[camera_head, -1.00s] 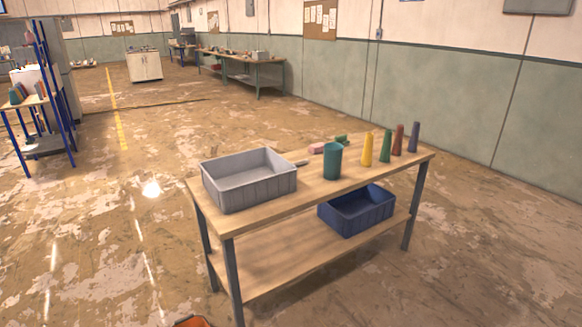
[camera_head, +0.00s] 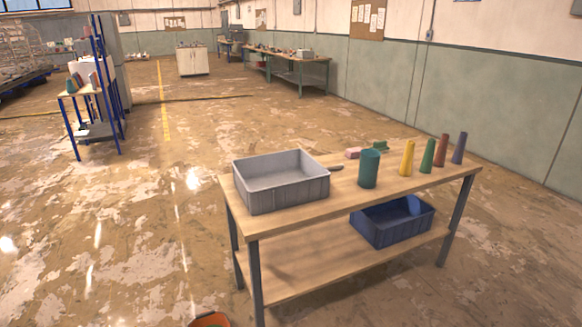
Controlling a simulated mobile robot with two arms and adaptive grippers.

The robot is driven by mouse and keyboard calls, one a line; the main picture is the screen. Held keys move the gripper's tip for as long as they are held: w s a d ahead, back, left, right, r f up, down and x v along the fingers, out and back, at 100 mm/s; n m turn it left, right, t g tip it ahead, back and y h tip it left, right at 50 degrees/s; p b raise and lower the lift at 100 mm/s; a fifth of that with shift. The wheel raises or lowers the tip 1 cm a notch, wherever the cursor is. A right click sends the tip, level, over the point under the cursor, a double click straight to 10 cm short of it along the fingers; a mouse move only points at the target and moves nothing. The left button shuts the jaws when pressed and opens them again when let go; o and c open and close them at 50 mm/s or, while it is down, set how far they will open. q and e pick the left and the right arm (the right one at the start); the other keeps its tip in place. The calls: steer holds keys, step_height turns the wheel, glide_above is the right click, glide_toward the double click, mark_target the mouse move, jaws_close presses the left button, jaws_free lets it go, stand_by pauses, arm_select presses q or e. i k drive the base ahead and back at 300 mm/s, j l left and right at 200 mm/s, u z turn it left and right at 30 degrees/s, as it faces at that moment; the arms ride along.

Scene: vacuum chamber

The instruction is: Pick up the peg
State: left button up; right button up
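Several tapered pegs stand upright in a row toward the right end of the wooden table: a yellow peg (camera_head: 407,158), a green peg (camera_head: 428,155), a red-brown peg (camera_head: 442,150) and a dark blue peg (camera_head: 459,148). They stand apart from each other, and which one is the task's peg cannot be told. A teal cup (camera_head: 369,168) stands to their left. Neither of my grippers is in view.
The table (camera_head: 290,224) carries a grey bin (camera_head: 281,192) at its left. Small pink (camera_head: 353,153) and green (camera_head: 380,146) items lie behind the cup. A blue bin (camera_head: 392,233) sits on the lower shelf. Open floor (camera_head: 130,230) lies left of the table.

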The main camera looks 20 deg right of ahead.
mark_target(338, 166)
steer(key=i+l+u, duration=0.15)
steer(key=l+u, duration=0.15)
steer(key=l, duration=0.7)
steer(key=l+u, duration=0.35)
steer(key=l, duration=0.65)
